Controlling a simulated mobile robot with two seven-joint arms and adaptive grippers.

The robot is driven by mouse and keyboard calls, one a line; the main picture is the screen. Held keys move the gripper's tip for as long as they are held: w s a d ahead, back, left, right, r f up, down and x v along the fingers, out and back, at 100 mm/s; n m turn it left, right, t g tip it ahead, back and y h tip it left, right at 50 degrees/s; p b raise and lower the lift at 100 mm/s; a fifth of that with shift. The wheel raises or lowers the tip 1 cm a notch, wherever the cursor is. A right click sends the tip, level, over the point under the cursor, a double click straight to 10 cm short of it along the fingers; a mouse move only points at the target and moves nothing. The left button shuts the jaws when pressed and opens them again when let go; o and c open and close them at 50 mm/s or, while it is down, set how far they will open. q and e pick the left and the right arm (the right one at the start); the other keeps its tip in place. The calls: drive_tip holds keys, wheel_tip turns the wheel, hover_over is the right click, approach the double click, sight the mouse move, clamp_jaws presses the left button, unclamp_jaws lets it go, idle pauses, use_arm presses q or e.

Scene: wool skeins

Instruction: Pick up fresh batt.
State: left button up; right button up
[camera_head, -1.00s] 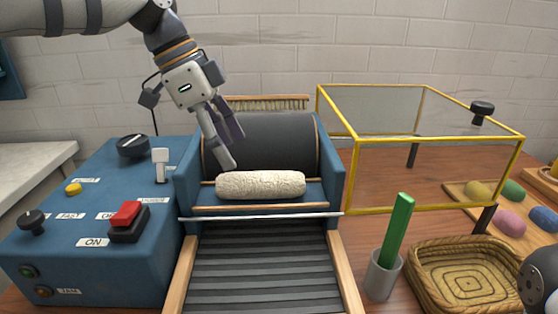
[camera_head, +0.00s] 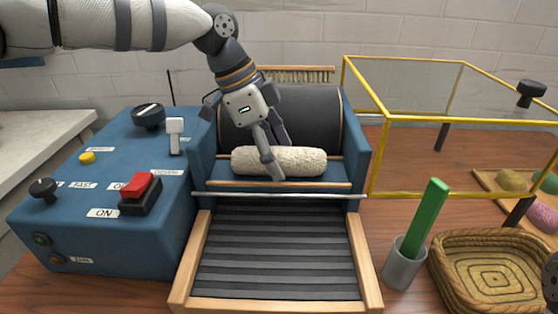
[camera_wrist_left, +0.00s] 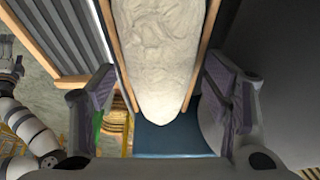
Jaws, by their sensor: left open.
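The batt (camera_head: 305,161), a cream, fluffy roll, lies across the blue carding machine in front of its dark drum (camera_head: 318,115). My left gripper (camera_head: 280,162) is open in front of the batt in the head view and covers part of its left half. In the left wrist view the batt (camera_wrist_left: 158,55) lies lengthwise between the two spread fingers of my left gripper (camera_wrist_left: 158,108), with gaps at its near end. I cannot tell whether a finger touches it.
A control box (camera_head: 100,210) with a red switch (camera_head: 140,187) and lever stands left. A slatted feed bed (camera_head: 275,250) is in front. A yellow-framed guard (camera_head: 450,120), a cup (camera_head: 403,265) with a green stick and a wicker basket (camera_head: 440,262) are right.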

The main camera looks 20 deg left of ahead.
use_arm(q)
drive_tip(key=c, duration=1)
drive_tip(key=shift+r, duration=0.1)
drive_tip(key=shift+c, duration=0.2)
